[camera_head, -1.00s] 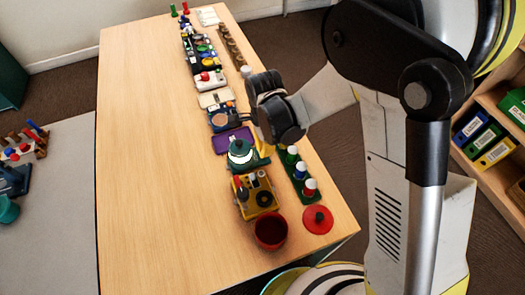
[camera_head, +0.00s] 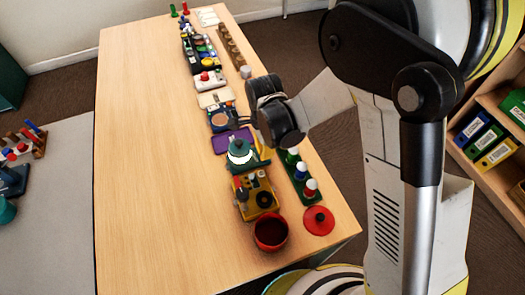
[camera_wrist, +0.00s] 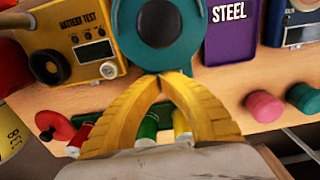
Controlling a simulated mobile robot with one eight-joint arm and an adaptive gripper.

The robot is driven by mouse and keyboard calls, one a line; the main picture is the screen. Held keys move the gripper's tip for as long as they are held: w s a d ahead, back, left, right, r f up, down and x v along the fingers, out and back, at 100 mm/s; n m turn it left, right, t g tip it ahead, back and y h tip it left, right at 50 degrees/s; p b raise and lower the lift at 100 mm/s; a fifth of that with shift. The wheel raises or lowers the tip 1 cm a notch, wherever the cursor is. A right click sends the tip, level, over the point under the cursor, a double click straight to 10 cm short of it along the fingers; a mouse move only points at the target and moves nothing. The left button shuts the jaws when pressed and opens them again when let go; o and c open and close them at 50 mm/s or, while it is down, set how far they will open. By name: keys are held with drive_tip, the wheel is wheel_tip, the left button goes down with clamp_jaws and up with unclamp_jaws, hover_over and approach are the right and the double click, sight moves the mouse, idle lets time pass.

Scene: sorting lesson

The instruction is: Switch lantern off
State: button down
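The lantern appears to be the teal round-topped thing with a white band (camera_head: 241,152) on the long table. In the wrist view its teal ring with a grey centre (camera_wrist: 158,25) fills the top middle. I cannot tell a switch on it. My gripper (camera_wrist: 163,76) has yellow fingers whose tips come together just below the lantern's near edge, with nothing seen between them. In the head view my gripper (camera_head: 261,146) is at the lantern's upper right, mostly hidden by its dark wrist. I cannot tell whether it touches the lantern.
A yellow battery tester (camera_wrist: 75,45) stands close beside the lantern, and a purple steel tray (camera_wrist: 230,35) on the other side. A green rack of coloured pegs (camera_head: 299,175), a red pot (camera_head: 270,233) and a red lid (camera_head: 318,220) are near. The table's left half is clear.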

drive_tip(key=shift+f, duration=0.2)
drive_tip(key=shift+r, duration=0.1)
drive_tip(key=shift+r+p, duration=2.25)
drive_tip(key=shift+r, duration=1.2)
